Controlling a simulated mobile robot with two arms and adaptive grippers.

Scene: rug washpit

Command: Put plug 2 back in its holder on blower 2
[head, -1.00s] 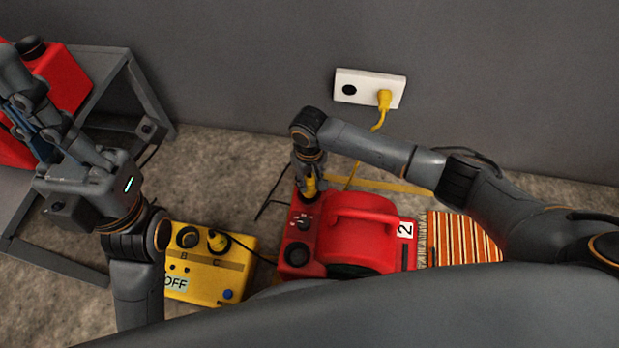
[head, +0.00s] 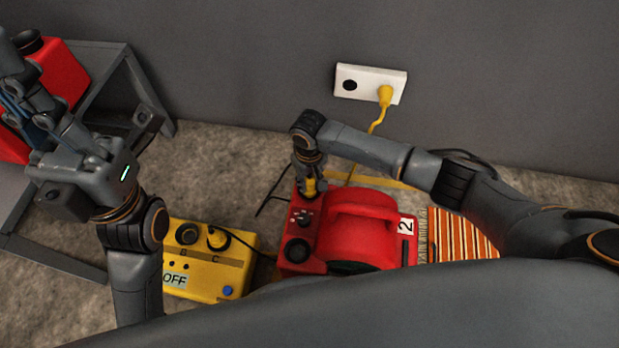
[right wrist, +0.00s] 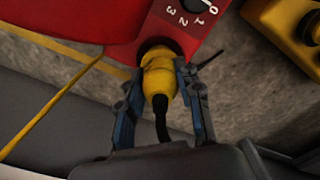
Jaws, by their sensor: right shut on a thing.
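Blower 2 (head: 362,229) is a red machine on the floor with a "2" label on its right end. Plug 2 (right wrist: 159,82) is yellow with a black cord. My right gripper (right wrist: 160,88) is shut on it, a finger on either side. The plug's front end meets the dark round holder (right wrist: 156,46) on the blower's red panel in the right wrist view; how deep it sits I cannot tell. In the head view my right gripper (head: 310,180) is over the blower's left end. My left gripper (head: 22,115) is at the far left, away from the blower; its jaws are unclear.
A yellow box (head: 208,262) marked OFF stands left of the blower. A white wall socket (head: 370,83) holds another yellow plug (head: 385,94). A grey metal stand (head: 150,95) with red containers is at left. A striped rug (head: 462,235) lies right of the blower.

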